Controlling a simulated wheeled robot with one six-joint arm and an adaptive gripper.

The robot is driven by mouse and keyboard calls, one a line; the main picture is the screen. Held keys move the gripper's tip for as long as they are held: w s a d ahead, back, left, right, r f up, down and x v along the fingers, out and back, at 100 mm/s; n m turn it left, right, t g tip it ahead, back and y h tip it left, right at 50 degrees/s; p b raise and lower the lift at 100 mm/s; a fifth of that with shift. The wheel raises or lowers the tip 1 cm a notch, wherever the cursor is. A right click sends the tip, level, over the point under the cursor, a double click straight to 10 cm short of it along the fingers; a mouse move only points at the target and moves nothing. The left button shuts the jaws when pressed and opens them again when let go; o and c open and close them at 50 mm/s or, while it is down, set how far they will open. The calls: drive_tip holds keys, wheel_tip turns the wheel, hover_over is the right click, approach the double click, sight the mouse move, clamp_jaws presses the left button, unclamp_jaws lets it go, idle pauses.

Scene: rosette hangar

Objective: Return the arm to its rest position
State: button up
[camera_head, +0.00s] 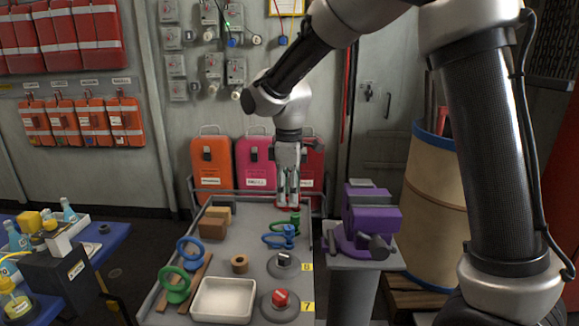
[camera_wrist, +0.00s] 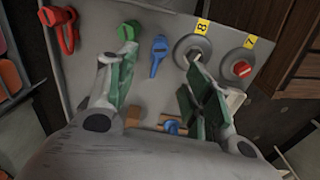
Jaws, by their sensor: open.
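My arm reaches from the right over the grey work table (camera_head: 240,240), with my gripper (camera_head: 287,196) pointing down above its back end. In the wrist view my gripper (camera_wrist: 160,80) has its two green-padded fingers spread wide, with nothing between them. A red clamp-like piece (camera_wrist: 62,28) lies at the table's far edge, apart from the fingers. A green piece (camera_wrist: 127,32) is close to the left fingertip in the picture; I cannot tell if they touch. A blue piece (camera_wrist: 158,55) lies beyond the gap. The red piece is mostly hidden in the head view.
The table also bears a white tray (camera_head: 222,300), blue and green rings, tan blocks (camera_head: 213,222), and two round knobs by labels 8 and 7. A purple vise (camera_head: 370,218) on a pedestal stands to the right. Coloured cases (camera_head: 212,160) stand behind. A blue table (camera_head: 90,245) is left.

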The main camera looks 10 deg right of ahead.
drive_tip(key=s+d+r+m+t, duration=0.1)
drive_tip(key=s+d+r+m, duration=0.2)
drive_tip(key=s+d+m, duration=0.2)
drive_tip(key=s+d+r+m+t, duration=0.2)
drive_tip(key=s+d+m, duration=0.3)
drive_tip(key=s+d, duration=0.6)
drive_tip(key=s+d+r+m+t, duration=0.1)
drive_tip(key=s+d+r+m, duration=0.4)
drive_tip(key=s+d, duration=0.3)
drive_tip(key=shift+s+d, duration=0.15)
drive_tip(key=shift+d, duration=0.8)
